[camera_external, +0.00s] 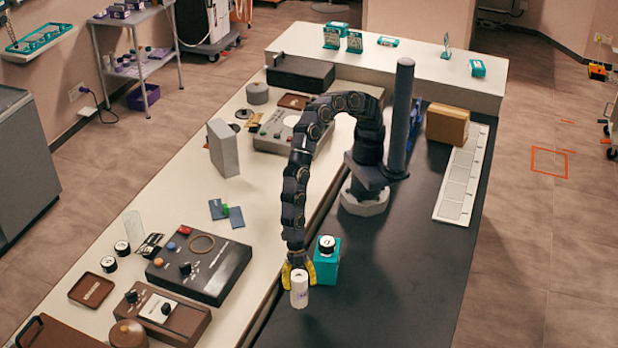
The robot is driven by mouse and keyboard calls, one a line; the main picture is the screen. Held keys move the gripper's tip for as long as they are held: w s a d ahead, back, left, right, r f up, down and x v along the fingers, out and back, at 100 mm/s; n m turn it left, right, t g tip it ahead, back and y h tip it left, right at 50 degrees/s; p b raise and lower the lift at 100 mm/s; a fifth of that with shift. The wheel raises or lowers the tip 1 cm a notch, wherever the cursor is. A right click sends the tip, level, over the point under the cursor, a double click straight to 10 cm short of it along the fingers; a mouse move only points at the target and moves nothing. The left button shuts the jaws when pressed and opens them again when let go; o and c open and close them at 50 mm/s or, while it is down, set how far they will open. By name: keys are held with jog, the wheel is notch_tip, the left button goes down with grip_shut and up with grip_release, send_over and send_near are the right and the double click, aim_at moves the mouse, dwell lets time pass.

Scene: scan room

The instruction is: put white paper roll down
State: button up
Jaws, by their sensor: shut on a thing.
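The white paper roll (299,291) is a small upright white cylinder with a faint dark mark on its side. My gripper (298,270), with yellow fingers, points down and is shut on the upper part of the roll. The roll is over the dark bench top (390,310), near its left edge beside the cream counter. I cannot tell whether its bottom touches the surface.
A teal box (327,267) with a white-topped jar (327,244) on it stands just right of my gripper. A dark control box (199,262) is on the cream counter (215,325) to the left. The dark bench is clear to the right and front.

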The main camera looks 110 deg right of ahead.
aim_at(301, 305)
jog(key=shift+f, duration=1.65)
jog(key=shift+f, duration=0.1)
jog(key=o, duration=1.1)
jog(key=v, duration=1.1)
jog(key=shift+r, duration=0.35)
jog(key=shift+s+d+r, duration=0.1)
jog(key=shift+d+r, duration=0.05)
jog(key=shift+r, duration=0.15)
